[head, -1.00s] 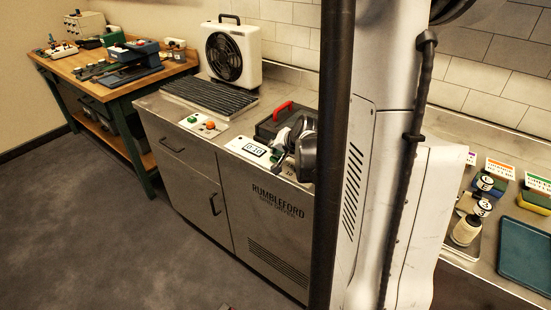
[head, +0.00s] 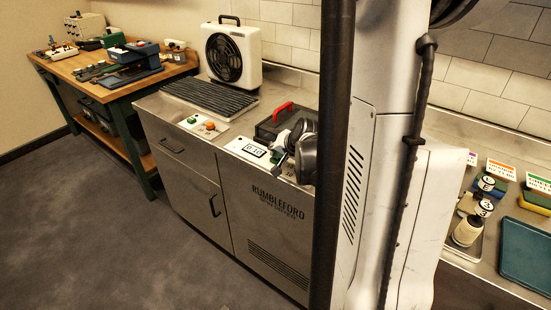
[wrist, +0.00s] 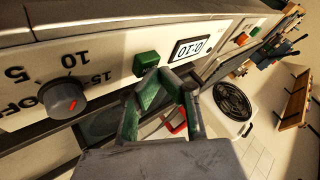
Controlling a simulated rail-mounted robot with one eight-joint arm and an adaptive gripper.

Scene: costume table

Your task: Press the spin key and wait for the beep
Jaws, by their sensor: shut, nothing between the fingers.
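A green key (wrist: 146,62) sits on the white control panel of the steel machine, between a display (wrist: 190,48) reading 0:10 and a grey dial (wrist: 62,98) with a red mark. The display also shows in the head view (head: 254,149). My gripper (wrist: 160,82), with green-padded fingers, is shut and empty. Its tips are close beside the green key in the wrist view; I cannot tell whether they touch it. In the head view my gripper and wrist cover part of the panel. No lettering on the key is readable.
A black box with a red handle (head: 282,108) stands on the machine behind the panel. To its left are another small panel (head: 205,126) with green and orange buttons, a ribbed black mat (head: 210,96) and a white fan (head: 234,52). Bottles and a blue tray (head: 526,255) lie at right.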

